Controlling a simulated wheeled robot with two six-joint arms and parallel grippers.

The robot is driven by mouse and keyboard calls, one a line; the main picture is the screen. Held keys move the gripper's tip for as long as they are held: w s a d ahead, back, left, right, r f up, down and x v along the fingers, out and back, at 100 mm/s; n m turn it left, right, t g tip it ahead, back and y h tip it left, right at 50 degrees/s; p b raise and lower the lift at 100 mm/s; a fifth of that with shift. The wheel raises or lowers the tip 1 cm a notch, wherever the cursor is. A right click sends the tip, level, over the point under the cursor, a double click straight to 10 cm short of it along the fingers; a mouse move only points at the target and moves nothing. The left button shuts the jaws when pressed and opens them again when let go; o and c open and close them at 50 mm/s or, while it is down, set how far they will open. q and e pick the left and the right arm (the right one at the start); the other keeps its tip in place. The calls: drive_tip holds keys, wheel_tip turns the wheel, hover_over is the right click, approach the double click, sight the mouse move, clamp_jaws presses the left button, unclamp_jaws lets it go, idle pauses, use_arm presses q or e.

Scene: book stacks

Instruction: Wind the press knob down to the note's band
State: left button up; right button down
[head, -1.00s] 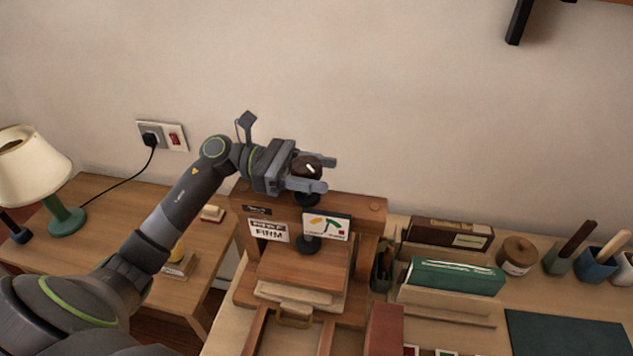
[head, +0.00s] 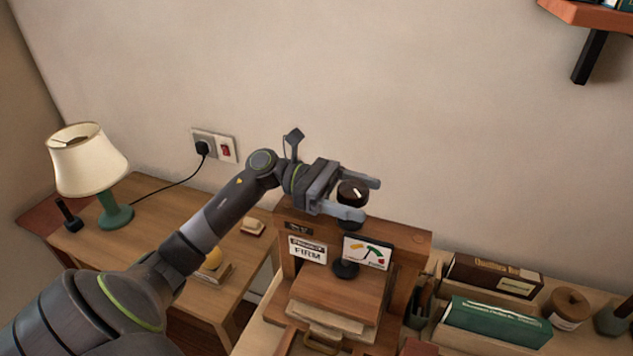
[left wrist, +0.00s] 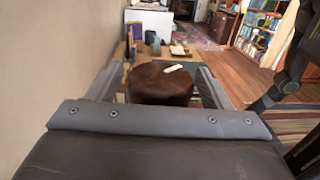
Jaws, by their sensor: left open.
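The wooden press (head: 410,245) stands on the desk, with its dark round knob (head: 352,188) on top, marked by a short white line. My left gripper (head: 363,197) is open, with one finger on each side of the knob. In the left wrist view the knob (left wrist: 160,88) sits between the two fingers; a gap shows on the right, and contact on the left is unclear. The note (head: 308,251) on the press front reads FIRM. Beside it is a dial card (head: 368,253) with yellow, green and red bands. My right gripper is not in view.
A lamp (head: 88,160) stands on the left table. A shelf (head: 595,12) juts out at upper right.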

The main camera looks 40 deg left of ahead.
use_arm(q)
drive_tip(key=s+a+b, duration=0.1)
drive_tip(key=a, duration=0.4)
drive_tip(key=s+a+b, duration=0.1)
drive_tip(key=a+b, duration=0.1)
drive_tip(key=a, duration=0.3)
drive_tip(key=s+a+b, duration=0.1)
drive_tip(key=a, duration=0.4)
drive_tip(key=shift+f+b, duration=0.1)
drive_tip(key=shift+b, duration=0.3)
drive_tip(key=shift+a, duration=0.6)
drive_tip(key=shift+s, duration=0.1)
